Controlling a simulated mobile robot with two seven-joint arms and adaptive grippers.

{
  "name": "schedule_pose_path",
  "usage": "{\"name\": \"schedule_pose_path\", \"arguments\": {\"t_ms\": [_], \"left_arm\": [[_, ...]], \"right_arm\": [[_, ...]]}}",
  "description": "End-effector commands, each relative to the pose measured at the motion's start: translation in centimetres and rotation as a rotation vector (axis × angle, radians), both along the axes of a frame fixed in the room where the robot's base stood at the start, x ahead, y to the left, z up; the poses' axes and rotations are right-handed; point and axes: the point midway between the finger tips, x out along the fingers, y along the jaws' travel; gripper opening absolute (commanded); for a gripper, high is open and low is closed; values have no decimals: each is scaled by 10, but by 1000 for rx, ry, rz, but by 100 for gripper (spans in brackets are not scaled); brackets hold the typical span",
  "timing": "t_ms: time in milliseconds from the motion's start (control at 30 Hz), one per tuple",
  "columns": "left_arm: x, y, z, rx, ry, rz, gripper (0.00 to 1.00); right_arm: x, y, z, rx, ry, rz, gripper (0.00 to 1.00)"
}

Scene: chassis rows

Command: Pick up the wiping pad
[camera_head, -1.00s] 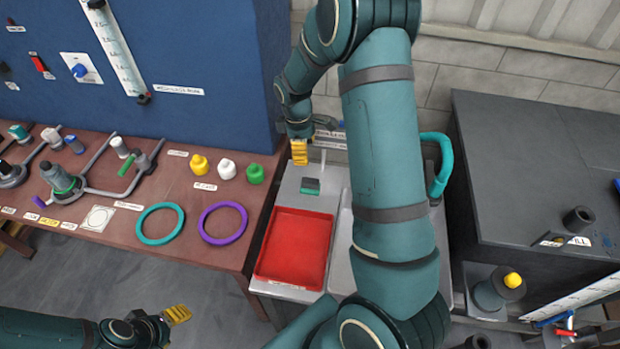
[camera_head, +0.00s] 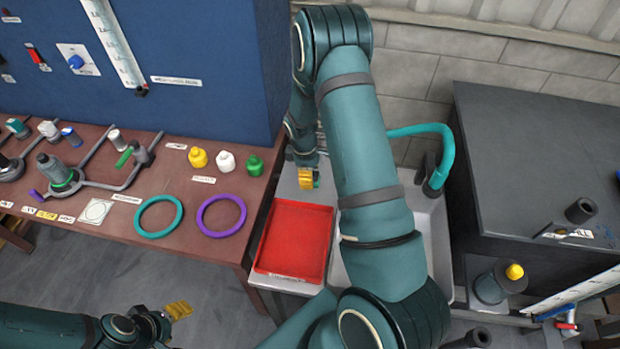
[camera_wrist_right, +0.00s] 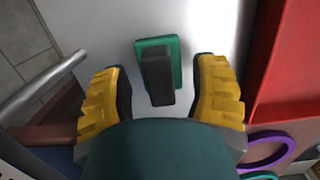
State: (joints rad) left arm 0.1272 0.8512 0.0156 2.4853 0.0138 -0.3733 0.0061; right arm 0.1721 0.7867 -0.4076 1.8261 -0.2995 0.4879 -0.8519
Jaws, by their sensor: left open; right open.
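The wiping pad (camera_wrist_right: 157,70) has a green base and a dark grey handle block. In the right wrist view it lies on the light grey counter top, between the open yellow fingers of my right gripper (camera_wrist_right: 160,92), with a gap on both sides. In the head view my right gripper (camera_head: 307,178) is above the counter behind the red tray, and only a bit of the pad's green (camera_head: 316,181) shows beside it. My left gripper (camera_head: 179,311) is open and empty at lower left, over the floor.
The red tray (camera_head: 272,270) is just in front of the right gripper. A sink with a teal faucet (camera_head: 445,150) is to the right. A table (camera_head: 130,240) at left holds a teal ring (camera_head: 158,234), a purple ring (camera_head: 241,222) and small bottles. A blue panel (camera_head: 200,50) stands behind.

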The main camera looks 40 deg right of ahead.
Motion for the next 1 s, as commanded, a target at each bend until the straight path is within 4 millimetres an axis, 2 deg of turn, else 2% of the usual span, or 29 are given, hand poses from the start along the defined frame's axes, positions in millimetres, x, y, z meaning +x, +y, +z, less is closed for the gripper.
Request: {"name": "schedule_pose_path", "arguments": {"t_ms": [300, 467, 500, 900, 1000], "left_arm": [[0, 0, 0, 0, 1, 0, 57], [0, 0, 0, 0, 1, 0, 57], [0, 0, 0, 0, 1, 0, 57], [0, 0, 0, 0, 0, 0, 57], [0, 0, 0, 0, 0, 0, 57]], "right_arm": [[0, -1, -5, -1, -1, 0, 62], [0, -1, -5, -1, -1, 0, 6], [0, -1, -5, -1, -1, 0, 0], [-1, 0, -5, 0, 0, 0, 0], [0, -1, 0, 0, -1, 0, 0]]}}
